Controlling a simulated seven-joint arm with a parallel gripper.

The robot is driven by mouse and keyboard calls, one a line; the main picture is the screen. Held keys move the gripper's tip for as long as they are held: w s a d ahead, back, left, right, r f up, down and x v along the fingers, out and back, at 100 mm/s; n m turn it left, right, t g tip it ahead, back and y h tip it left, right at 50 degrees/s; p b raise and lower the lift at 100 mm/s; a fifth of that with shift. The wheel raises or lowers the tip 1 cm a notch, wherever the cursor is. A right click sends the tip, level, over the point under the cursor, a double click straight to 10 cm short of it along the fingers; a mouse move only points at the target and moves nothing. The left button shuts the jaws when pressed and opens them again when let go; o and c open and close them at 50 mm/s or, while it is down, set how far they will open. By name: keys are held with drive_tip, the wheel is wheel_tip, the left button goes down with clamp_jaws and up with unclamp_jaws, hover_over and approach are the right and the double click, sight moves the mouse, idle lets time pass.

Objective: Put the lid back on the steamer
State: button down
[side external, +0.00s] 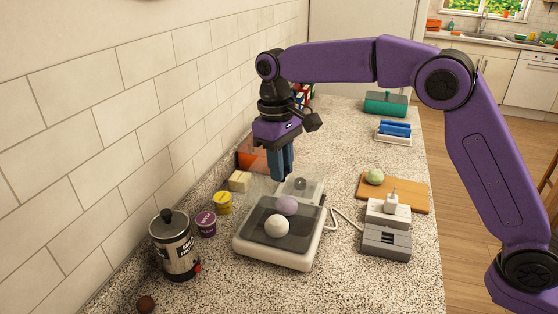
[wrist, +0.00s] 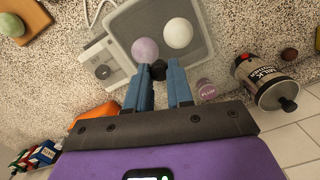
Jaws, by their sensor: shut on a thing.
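The steamer (side external: 243,246) is a white base with a dark tray holding a white bun (side external: 277,226) and a pale purple bun (side external: 287,205). A dial panel is at its far end. In the wrist view the steamer (wrist: 138,14) is at the top, buns uncovered by the fingers. My gripper (side external: 283,178) points down above the far end of the steamer. In the wrist view my gripper (wrist: 158,74) is shut on the dark knob of the lid (wrist: 158,70). The lid is clear and hard to make out; a faint clear sheet shows around the fingertips. Its edges are unclear.
A milk canister (side external: 175,245), a purple tub (side external: 206,223) and a yellow tub (side external: 223,203) stand left of the steamer, near the tiled wall. A grey device (side external: 386,240) and a cutting board (side external: 408,194) are to the right. Open counter lies in front.

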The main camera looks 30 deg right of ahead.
drive_tip(key=shift+f, duration=2.25)
drive_tip(key=shift+f, duration=0.15)
idle(0.4)
drive_tip(key=shift+c, duration=2.2)
unclamp_jaws()
drive_tip(key=shift+r, duration=3.5)
